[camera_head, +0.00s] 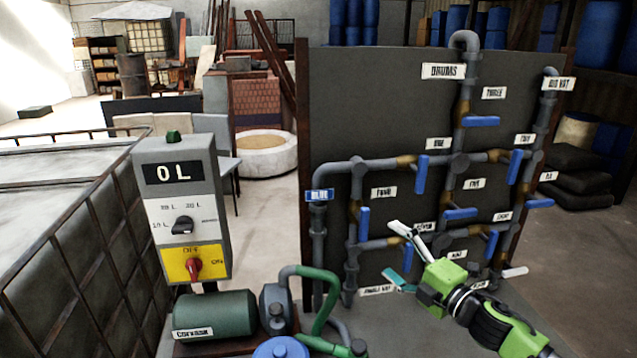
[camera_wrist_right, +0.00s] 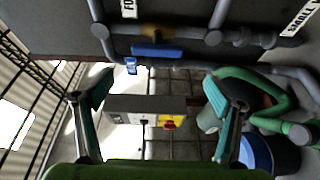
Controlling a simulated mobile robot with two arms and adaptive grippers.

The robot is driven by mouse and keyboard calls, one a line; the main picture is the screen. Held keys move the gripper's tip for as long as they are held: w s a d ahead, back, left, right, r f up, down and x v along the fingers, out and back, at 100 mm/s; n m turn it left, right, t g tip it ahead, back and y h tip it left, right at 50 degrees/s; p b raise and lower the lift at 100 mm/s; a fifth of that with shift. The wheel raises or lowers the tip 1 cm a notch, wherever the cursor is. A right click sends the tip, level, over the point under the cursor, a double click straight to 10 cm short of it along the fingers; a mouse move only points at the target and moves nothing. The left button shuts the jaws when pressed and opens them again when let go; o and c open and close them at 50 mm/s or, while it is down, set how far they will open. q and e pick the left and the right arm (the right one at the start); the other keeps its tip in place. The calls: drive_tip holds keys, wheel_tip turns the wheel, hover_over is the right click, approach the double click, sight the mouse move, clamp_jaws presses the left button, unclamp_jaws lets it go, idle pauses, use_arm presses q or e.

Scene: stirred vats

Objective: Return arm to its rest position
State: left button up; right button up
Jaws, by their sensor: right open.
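My right gripper (camera_head: 396,252) is green with pale fingers and stands in front of the lower part of the pipe panel (camera_head: 400,100). Its fingers are spread apart with nothing between them. In the right wrist view, the two teal fingertips (camera_wrist_right: 160,108) are wide apart, with the control box (camera_wrist_right: 145,108) seen between them in the distance. My left gripper does not show in either view.
Grey pipes with several blue valve handles (camera_head: 421,174) cover the panel close to my right gripper. A control box (camera_head: 182,215) reading "0 L" stands left, above a green pump (camera_head: 215,316) with a green hose (camera_head: 327,305). A caged tank (camera_head: 70,230) fills the left side.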

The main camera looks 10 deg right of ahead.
drive_tip(key=s+a+f+m+g+h, duration=0.2)
drive_tip(key=s+f+m+h, duration=0.1)
drive_tip(key=s+f+m, duration=0.35)
drive_tip(key=s+a+f+m+g+h, duration=0.1)
drive_tip(key=s+a+f+m+h, duration=0.2)
drive_tip(key=s+f+m, duration=0.4)
drive_tip(key=s+a+f+m+g+h, duration=0.1)
drive_tip(key=s+f+m+g, duration=0.35)
drive_tip(key=s, duration=0.85)
drive_tip(key=s+f+m+g, duration=0.3)
drive_tip(key=s+f+g, duration=0.2)
drive_tip(key=s, duration=0.9)
wheel_tip(320, 180, down, 30)
drive_tip(key=s+g+b, duration=0.2)
drive_tip(key=s+d+f, duration=0.3)
drive_tip(key=s+f, duration=1.2)
drive_tip(key=s, duration=0.1)
drive_tip(key=shift+f+n+g+b, duration=0.35)
drive_tip(key=shift+n+b, duration=0.05)
drive_tip(key=shift+b, duration=0.05)
